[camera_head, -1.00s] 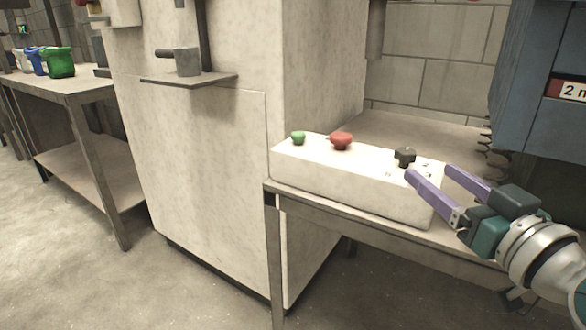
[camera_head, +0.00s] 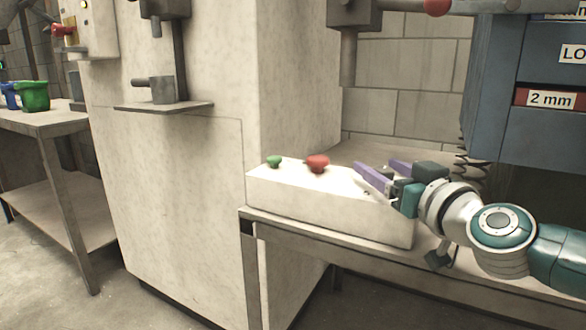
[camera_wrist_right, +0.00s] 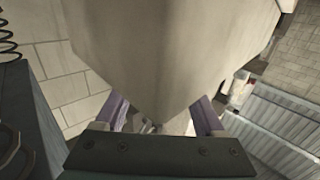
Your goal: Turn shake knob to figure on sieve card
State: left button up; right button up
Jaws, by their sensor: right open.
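The pale control box (camera_head: 320,198) stands on the bench, with a green button (camera_head: 274,161) and a red button (camera_head: 318,163) on top. The shake knob, at the box's right end, is hidden by my right gripper (camera_head: 377,167). That gripper is open, its purple fingers over the right part of the box top. I cannot tell whether they touch the knob. The fingers also show in the right wrist view (camera_wrist_right: 161,110), before a large pale body. A card reading "2 mm" (camera_head: 550,98) is on the blue machine at the right. My left gripper is out of view.
A tall pale cabinet (camera_head: 190,190) stands left of the box. The blue machine (camera_head: 490,90) with springs (camera_head: 470,150) rises behind my right arm. A metal arm with a red knob (camera_head: 437,6) hangs above.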

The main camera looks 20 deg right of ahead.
grip_shut()
dwell(0.5)
